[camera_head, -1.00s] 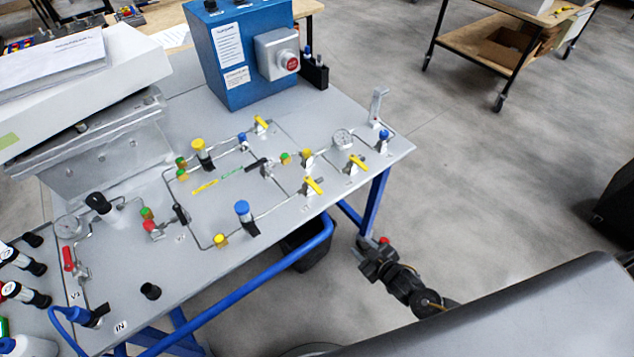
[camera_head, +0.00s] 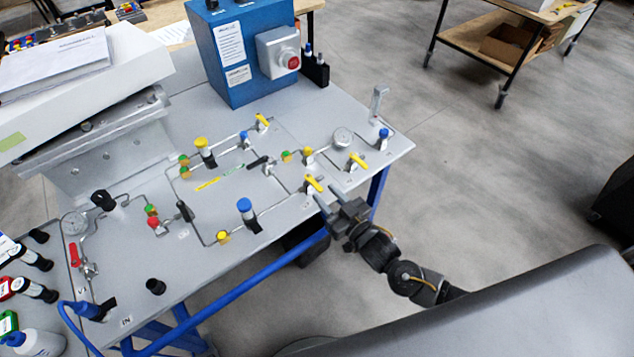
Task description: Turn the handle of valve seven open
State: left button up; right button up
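The grey panel (camera_head: 284,220) carries several small valves with yellow handles. One yellow valve handle (camera_head: 314,184) sits near the panel's front edge, another yellow handle (camera_head: 357,160) is to its right, and a third (camera_head: 308,153) is behind it. The number labels are too small to read, so I cannot tell which is valve seven. My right gripper (camera_head: 328,197) is at the panel's front edge, just below and right of the front yellow handle. Its fingers look apart, pointing toward that handle; I cannot tell whether they touch it. My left gripper is not in view.
A blue box with a red button (camera_head: 235,80) stands at the back. Round gauges (camera_head: 343,137), blue knobs (camera_head: 245,206) and thin pipes surround the valves. A red-handled valve (camera_head: 75,256) is at the left.

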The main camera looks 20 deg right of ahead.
aim_at(322, 191)
jog(key=x, duration=0.4)
jog(key=shift+w+a+p, duration=0.15)
jog(key=shift+w+p, duration=0.2)
jog(key=shift+w, duration=0.05)
grip_shut()
